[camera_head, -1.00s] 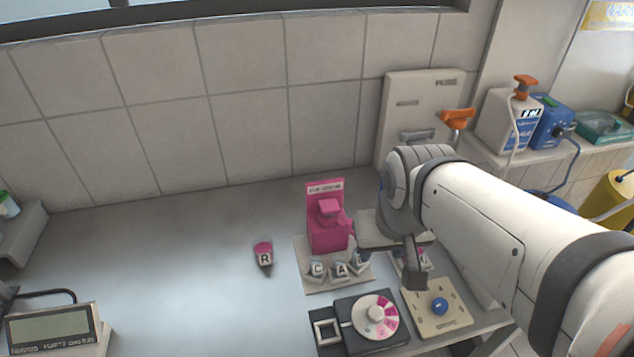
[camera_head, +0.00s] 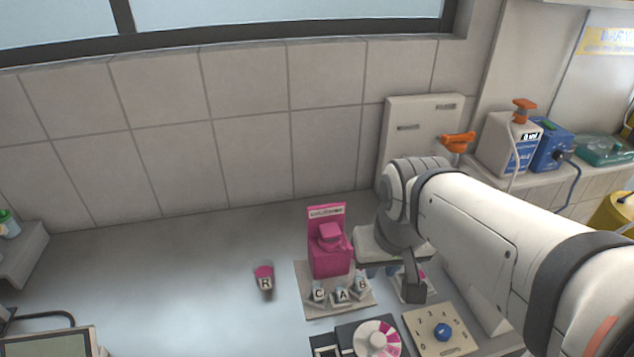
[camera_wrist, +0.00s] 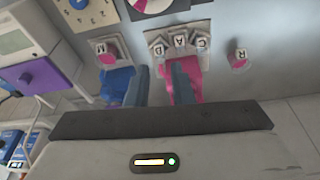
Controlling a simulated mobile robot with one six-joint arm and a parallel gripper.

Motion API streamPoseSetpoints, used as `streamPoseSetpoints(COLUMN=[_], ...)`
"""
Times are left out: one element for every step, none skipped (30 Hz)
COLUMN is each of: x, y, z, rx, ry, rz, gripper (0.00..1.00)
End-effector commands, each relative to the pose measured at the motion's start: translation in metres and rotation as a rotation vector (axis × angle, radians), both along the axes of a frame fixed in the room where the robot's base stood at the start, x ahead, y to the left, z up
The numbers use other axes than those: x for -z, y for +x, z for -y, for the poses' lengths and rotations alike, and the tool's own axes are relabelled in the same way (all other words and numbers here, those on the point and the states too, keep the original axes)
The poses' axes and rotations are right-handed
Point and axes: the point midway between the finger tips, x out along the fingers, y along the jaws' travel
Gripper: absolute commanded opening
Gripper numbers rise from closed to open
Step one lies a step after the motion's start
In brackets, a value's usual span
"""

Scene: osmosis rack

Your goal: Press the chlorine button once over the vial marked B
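A pink dispenser (camera_head: 328,258) with a jutting pink head stands on a light base; its label is too small to read. Vials C (camera_head: 318,293), A (camera_head: 342,296) and B (camera_head: 361,285) stand fanned in front of it, B on the right. In the wrist view, B (camera_wrist: 157,48) is on the left of the three. My gripper (camera_wrist: 160,85) is open and seems empty, with a gap between its fingers. Its right finger overlaps the pink dispenser (camera_wrist: 195,82), and its left one a blue dispenser (camera_wrist: 113,82). Whether they touch is unclear.
Vial R (camera_head: 265,282) stands alone to the left. Vial M (camera_wrist: 105,52) is by the blue dispenser. A dial (camera_head: 377,340) and a panel with a blue knob (camera_head: 442,332) lie in front. The counter's left middle (camera_head: 160,280) is clear.

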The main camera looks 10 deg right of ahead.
Motion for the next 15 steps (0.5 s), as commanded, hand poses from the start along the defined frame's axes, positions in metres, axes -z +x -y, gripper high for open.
streamPoseSetpoints(x=[-0.006, -0.01, -0.015, -0.019, -0.023, -0.028, -0.031, -0.035, -0.039, -0.042, -0.045, -0.048, -0.051, -0.054, -0.057], y=[0.009, 0.014, 0.022, 0.028, 0.034, 0.043, 0.05, 0.056, 0.065, 0.072, 0.078, 0.087, 0.094, 0.1, 0.109], z=[-0.002, -0.003, -0.004, -0.005, -0.007, -0.009, -0.01, -0.012, -0.014, -0.016, -0.017, -0.02, -0.022, -0.024, -0.026], rx=[-0.006, -0.009, -0.014, -0.017, -0.022, -0.027, -0.031, -0.035, -0.04, -0.044, -0.048, -0.053, -0.056, -0.061, -0.066], ry=[0.0, 0.0, 0.001, 0.0, -0.001, -0.001, -0.001, -0.001, -0.001, -0.001, -0.002, -0.003, -0.002, -0.004, -0.004], rz=[-0.01, -0.016, -0.027, -0.035, -0.044, -0.055, -0.064, -0.073, -0.083, -0.093, -0.101, -0.113, -0.121, -0.13, -0.141], gripper=[0.17, 0.14, 0.11, 0.08, 0.06, 0.03, 0.0, 0.0, 0.0, 0.0, 0.0, 0.0, 0.0, 0.0, 0.0])
